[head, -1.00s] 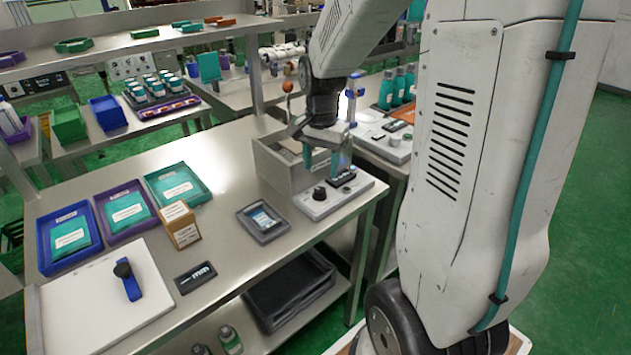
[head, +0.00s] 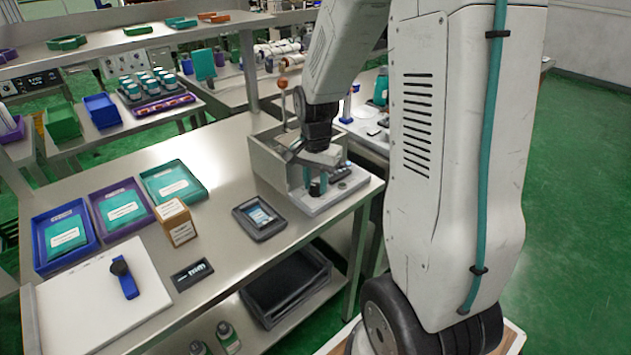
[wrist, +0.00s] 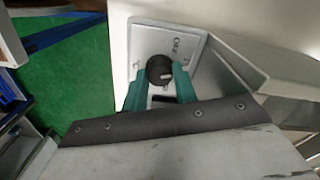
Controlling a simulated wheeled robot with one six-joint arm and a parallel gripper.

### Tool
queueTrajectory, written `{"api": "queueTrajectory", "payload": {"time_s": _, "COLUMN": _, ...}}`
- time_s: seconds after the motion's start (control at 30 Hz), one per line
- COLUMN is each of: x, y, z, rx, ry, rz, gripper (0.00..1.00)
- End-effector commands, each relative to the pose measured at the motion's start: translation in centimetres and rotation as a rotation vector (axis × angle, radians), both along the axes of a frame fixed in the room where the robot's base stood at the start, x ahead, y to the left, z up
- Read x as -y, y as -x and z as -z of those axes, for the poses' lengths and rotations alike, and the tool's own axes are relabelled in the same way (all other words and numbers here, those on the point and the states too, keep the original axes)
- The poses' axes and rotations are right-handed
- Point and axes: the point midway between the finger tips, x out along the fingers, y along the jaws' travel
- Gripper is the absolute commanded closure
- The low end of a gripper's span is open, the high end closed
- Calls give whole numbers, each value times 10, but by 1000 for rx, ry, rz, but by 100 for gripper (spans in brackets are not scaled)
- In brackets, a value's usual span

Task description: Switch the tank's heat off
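The tank (head: 262,165) is a grey open box at the right end of the steel bench. A pale control panel (head: 345,190) adjoins its front. My gripper (head: 317,187) is low over the panel. In the wrist view its teal fingers (wrist: 161,80) lie on either side of the knob, very near it. I cannot tell whether they touch it. A dark slot or display (wrist: 160,98) shows partly between the fingers.
Blue (head: 38,240), purple and green trays lie farther left. A red-topped lever (head: 282,85) rises behind the tank.

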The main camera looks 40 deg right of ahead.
Motion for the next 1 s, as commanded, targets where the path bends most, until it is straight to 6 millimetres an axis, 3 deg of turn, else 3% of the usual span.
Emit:
{"api": "queueTrajectory", "payload": {"time_s": 0.37, "x": 0, "y": 0, "z": 0, "rx": 1, "ry": 0, "rz": -72, "gripper": 94}}
{"api": "queueTrajectory", "payload": {"time_s": 1.0, "x": 0, "y": -1, "z": -1, "rx": 1, "ry": 0, "rz": -573, "gripper": 94}}
